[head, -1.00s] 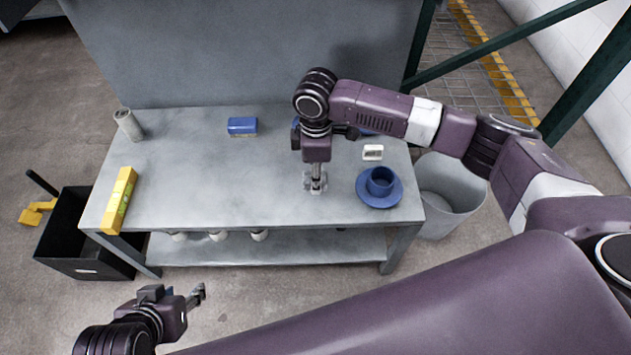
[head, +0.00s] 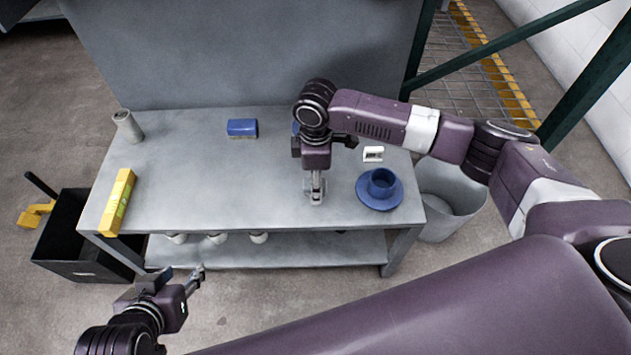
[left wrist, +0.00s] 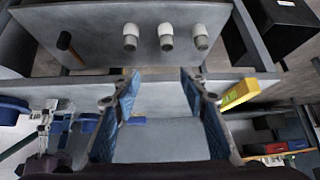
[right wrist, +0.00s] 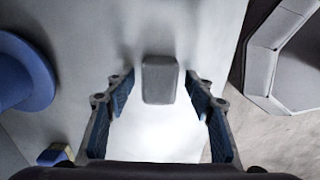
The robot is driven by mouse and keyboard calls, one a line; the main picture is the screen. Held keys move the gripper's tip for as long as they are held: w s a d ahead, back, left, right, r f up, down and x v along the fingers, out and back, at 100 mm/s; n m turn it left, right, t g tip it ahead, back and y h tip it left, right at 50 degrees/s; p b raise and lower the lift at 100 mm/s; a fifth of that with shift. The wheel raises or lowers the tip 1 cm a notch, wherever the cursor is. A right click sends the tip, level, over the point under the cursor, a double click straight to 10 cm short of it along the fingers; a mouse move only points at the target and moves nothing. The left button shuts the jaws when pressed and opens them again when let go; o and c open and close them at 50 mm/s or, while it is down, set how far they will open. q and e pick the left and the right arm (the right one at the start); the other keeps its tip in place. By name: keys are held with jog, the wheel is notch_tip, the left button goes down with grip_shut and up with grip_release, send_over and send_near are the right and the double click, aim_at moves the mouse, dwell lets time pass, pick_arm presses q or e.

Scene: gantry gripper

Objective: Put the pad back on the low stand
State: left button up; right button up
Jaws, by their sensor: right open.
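A blue block with a tan underside (head: 242,128) lies at the back of the table and could be the pad. A small white piece with a dark opening (head: 373,153) stands back right; I cannot tell whether it is the low stand. A grey rounded block (right wrist: 160,80) shows ahead of my right fingers in the right wrist view, apart from them. My right gripper (head: 316,197) points down over the table's front middle, open and empty; it also shows in the right wrist view (right wrist: 160,90). My left gripper (head: 197,278) is open and empty in front of the table.
A blue cup on a saucer (head: 380,202) stands right. A yellow bar (head: 118,200) and grey cylinder (head: 127,125) are left. A bin (head: 450,200) is beside the table, a black crate (head: 70,240) on the floor. My right arm hides part of the back. The table's middle left is clear.

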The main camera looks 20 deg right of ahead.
notch_tip(320, 180, up, 6)
jog(key=shift+f+p, duration=0.15)
jog(key=shift+p, duration=0.9)
notch_tip(320, 180, up, 6)
jog(key=p, duration=0.2)
jog(key=s+a+f+m+t+y, duration=0.2)
jog(key=s+a+f+m+y, duration=0.15)
jog(key=s+a+f, duration=0.55)
pick_arm(q)
jog(key=s+a+f+g, duration=0.1)
jog(key=s+g, duration=0.1)
jog(key=s, duration=0.2)
jog(key=s+a+f+g+y, duration=0.1)
jog(key=s+g, duration=0.1)
jog(key=s, duration=0.2)
jog(key=shift+s+a+f, duration=0.2)
jog(key=shift+a+f, duration=0.1)
pick_arm(e)
jog(key=s+d+f+m+t+h, duration=0.1)
jog(key=s+d+f+m+h, duration=0.1)
jog(key=s+d+m, duration=0.7)
jog(key=s+d+h, duration=0.1)
jog(key=s+d, duration=0.4)
jog(key=shift+d, duration=0.2)
